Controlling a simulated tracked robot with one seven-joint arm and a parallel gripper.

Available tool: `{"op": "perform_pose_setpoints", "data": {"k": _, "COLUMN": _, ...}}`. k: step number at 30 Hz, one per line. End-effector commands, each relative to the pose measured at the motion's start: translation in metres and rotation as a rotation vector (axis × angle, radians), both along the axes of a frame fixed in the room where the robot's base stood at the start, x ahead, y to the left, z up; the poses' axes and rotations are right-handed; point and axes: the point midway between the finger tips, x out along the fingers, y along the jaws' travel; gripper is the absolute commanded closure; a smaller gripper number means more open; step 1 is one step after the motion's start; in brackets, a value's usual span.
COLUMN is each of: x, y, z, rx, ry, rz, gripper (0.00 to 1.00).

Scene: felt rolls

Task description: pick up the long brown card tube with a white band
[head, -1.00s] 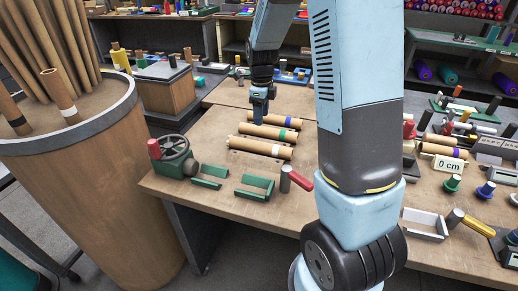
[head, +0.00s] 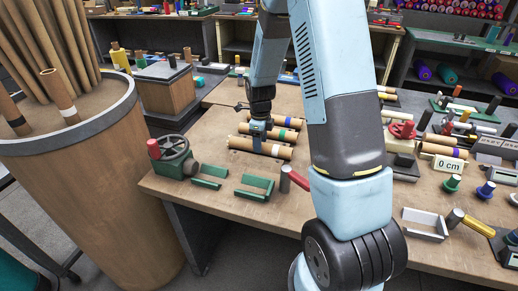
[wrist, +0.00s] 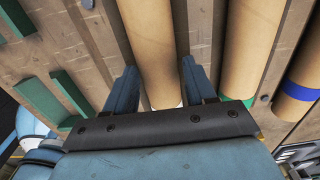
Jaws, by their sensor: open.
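The long brown card tube with a white band (head: 240,145) lies on the wooden bench, the nearest of three tubes lying side by side. In the wrist view the tube (wrist: 152,30) runs up between the fingers, and a bit of its white band shows close to the palm. My gripper (head: 257,147) is at this tube, near its middle. In the wrist view my gripper (wrist: 158,66) is open, with one blue finger on each side of the tube. A gap shows beside the tube. The palm hides the tube's lower part.
A tube with a green band (wrist: 237,60) lies close beside the right finger, and one with a blue band (wrist: 300,85) lies beyond it. Green blocks (head: 255,188) and a hand-wheel device (head: 175,158) stand nearer the front edge. A bin of upright tubes (head: 75,160) is at left.

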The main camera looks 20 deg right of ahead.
Motion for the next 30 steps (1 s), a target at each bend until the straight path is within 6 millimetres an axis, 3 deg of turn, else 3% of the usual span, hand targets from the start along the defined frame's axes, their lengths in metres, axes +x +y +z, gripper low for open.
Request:
{"op": "perform_pose_setpoints", "data": {"k": 10, "x": -0.0004, "y": 0.0004, "z": -0.0064, "rx": 0.001, "ry": 0.001, "rz": 0.001, "gripper": 0.46}}
{"op": "perform_pose_setpoints", "data": {"k": 27, "x": -0.0001, "y": 0.0008, "z": -0.0057, "rx": 0.0, "ry": 0.0, "rz": 0.002, "gripper": 1.0}}
{"op": "perform_pose_setpoints", "data": {"k": 30, "x": 0.0, "y": 0.0009, "z": -0.0056, "rx": 0.001, "ry": -0.001, "rz": 0.002, "gripper": 1.0}}
